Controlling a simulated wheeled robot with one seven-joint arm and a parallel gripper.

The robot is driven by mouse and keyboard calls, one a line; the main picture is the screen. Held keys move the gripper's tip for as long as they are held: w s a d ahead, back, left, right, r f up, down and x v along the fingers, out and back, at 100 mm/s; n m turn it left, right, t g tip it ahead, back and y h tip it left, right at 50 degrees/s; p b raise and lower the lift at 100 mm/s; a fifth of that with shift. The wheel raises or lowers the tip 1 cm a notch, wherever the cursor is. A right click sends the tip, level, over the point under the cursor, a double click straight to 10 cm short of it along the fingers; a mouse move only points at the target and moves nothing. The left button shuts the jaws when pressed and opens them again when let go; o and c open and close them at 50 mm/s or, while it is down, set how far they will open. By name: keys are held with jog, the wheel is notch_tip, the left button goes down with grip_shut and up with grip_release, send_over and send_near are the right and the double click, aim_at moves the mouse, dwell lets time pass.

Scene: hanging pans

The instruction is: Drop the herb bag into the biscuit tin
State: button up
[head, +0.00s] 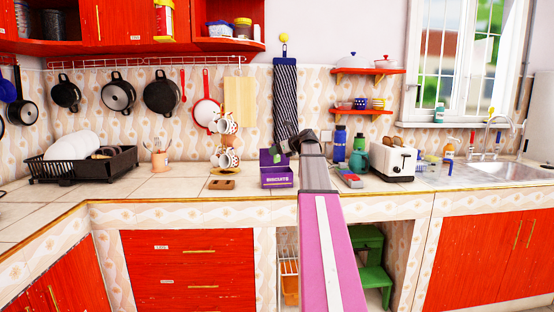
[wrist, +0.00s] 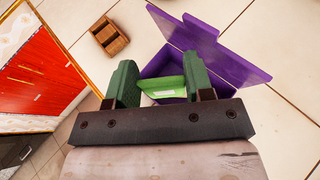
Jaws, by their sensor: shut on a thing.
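The biscuit tin (head: 277,181) is a purple box on the counter with its lid raised at the back. In the wrist view the tin (wrist: 230,67) lies beyond my fingers, its lid tilted up. My gripper (wrist: 160,85) is shut on the herb bag (wrist: 170,83), a light green packet with a pale label, between two dark green fingers. The bag overlaps the tin's opening in the wrist view and hides part of its inside. In the head view my gripper (head: 287,148) is above the tin, and the bag is small there and partly hidden.
A brown wooden block with compartments (head: 222,184) lies left of the tin, and a mug stand (head: 228,160) is behind it. To the right are bottles (head: 340,144), a toaster (head: 391,160) and a small red and grey item (head: 349,180). A striped cloth (head: 286,100) hangs behind.

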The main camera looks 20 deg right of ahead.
aim_at(278, 156)
jog(key=shift+f, duration=1.75)
jog(key=shift+f, duration=0.4)
jog(key=o, duration=0.9)
jog(key=shift+s+r, duration=0.1)
jog(key=shift+r, duration=0.4)
jog(key=v, duration=1.1)
jog(key=shift+s+d, duration=0.25)
jog(key=shift+s, duration=0.1)
